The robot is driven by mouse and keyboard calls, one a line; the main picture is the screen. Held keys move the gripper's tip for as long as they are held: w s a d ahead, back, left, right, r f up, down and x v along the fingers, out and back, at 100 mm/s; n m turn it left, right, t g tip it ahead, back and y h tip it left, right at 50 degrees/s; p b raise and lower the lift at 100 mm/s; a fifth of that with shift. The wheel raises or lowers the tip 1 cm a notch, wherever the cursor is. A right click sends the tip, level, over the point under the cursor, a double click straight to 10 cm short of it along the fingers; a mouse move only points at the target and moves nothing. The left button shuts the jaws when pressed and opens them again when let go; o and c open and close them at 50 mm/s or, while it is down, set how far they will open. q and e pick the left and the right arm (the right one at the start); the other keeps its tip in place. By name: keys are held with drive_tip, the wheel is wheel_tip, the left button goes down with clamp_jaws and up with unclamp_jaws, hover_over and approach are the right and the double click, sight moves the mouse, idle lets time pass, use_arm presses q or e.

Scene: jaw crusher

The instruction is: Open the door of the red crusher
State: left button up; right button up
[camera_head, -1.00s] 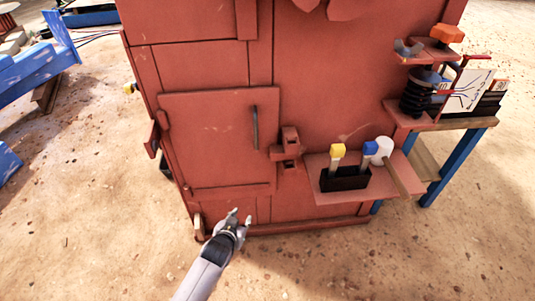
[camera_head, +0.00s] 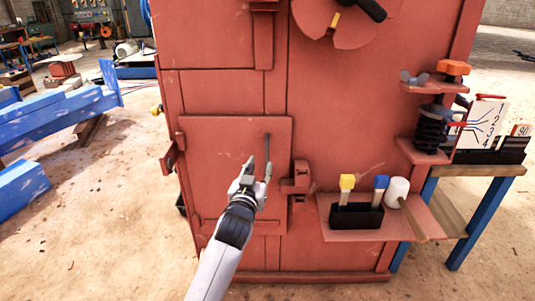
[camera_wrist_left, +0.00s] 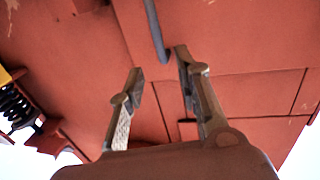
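The red crusher (camera_head: 340,110) fills the middle of the head view. Its door (camera_head: 215,145) is a flat red panel, lying flush and shut. A thin dark upright handle (camera_head: 268,148) is near the door's right edge; it also shows in the left wrist view (camera_wrist_left: 155,30). My left gripper (camera_head: 257,168) is open and empty, in front of the door at the handle's lower end. In the left wrist view its two fingers (camera_wrist_left: 160,62) are apart, with the handle's lower end just beyond the tips. My right gripper is not in view.
A red latch block (camera_head: 297,183) sticks out right of the door. A red shelf (camera_head: 340,235) holds a black box (camera_head: 356,215) of tools and a white-headed mallet (camera_head: 397,190). Blue beams (camera_head: 60,120) lie at the left. The sandy floor is clear in front.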

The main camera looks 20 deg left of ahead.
sight(267, 151)
use_arm(q)
drive_tip(key=w, duration=0.4)
drive_tip(key=w+b, duration=0.1)
drive_tip(key=w, duration=0.1)
drive_tip(key=shift+a+f, duration=0.1)
drive_tip(key=shift+a, duration=0.15)
drive_tip(key=w, duration=0.3)
drive_tip(key=shift+w+a+b, duration=0.15)
drive_tip(key=shift+b, duration=0.25)
drive_tip(key=shift+w, duration=0.5)
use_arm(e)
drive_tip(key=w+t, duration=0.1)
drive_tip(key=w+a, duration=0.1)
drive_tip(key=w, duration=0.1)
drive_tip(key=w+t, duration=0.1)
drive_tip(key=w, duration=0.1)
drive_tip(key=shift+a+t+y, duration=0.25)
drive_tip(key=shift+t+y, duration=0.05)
use_arm(q)
clamp_jaws()
